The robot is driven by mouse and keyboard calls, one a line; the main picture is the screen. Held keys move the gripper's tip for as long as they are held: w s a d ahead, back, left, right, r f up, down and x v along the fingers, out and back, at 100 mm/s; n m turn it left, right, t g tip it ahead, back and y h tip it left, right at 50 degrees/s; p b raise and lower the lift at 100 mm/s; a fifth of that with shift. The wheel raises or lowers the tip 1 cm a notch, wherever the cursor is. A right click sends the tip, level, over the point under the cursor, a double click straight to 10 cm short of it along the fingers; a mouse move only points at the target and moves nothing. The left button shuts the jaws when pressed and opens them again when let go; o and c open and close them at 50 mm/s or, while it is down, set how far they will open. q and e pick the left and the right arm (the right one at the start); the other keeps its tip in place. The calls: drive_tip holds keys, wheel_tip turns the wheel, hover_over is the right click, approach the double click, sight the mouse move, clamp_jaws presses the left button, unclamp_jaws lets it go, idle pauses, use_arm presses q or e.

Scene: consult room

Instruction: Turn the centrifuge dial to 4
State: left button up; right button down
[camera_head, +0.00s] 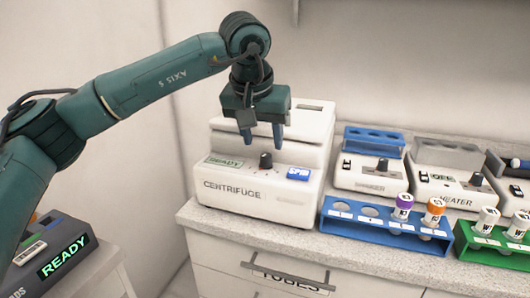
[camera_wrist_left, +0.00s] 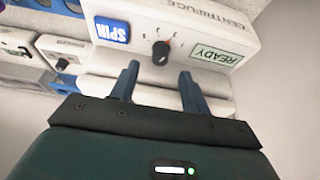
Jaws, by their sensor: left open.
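The white centrifuge (camera_head: 236,193) stands on the counter, with a green READY label, a blue SPIN button (camera_head: 298,174) and a black dial (camera_head: 266,160) on its front. The dial also shows in the left wrist view (camera_wrist_left: 161,50), upside down, with a red mark; the small numbers around it are too blurred to read. My left gripper (camera_head: 262,138) is open and empty, pointing down just above the dial, apart from it. In the left wrist view its two blue fingers (camera_wrist_left: 157,80) point toward the dial. My right gripper is not in view.
A blue rack (camera_head: 345,228) with capped tubes and a green rack (camera_head: 470,246) stand at the counter's front, right of the centrifuge. A shaker-like device (camera_head: 345,177) and a heater (camera_head: 425,184) stand behind them. A dark READY device (camera_head: 45,278) sits at lower left.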

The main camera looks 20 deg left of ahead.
sight(266, 155)
use_arm(q)
drive_tip(key=shift+x, duration=2.35)
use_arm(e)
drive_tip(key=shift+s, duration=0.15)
use_arm(q)
drive_tip(key=c, duration=1)
drive_tip(key=shift+d+r+n+y+p, duration=0.15)
drive_tip(key=shift+n+y+p, duration=0.25)
drive_tip(key=shift+n, duration=1.1)
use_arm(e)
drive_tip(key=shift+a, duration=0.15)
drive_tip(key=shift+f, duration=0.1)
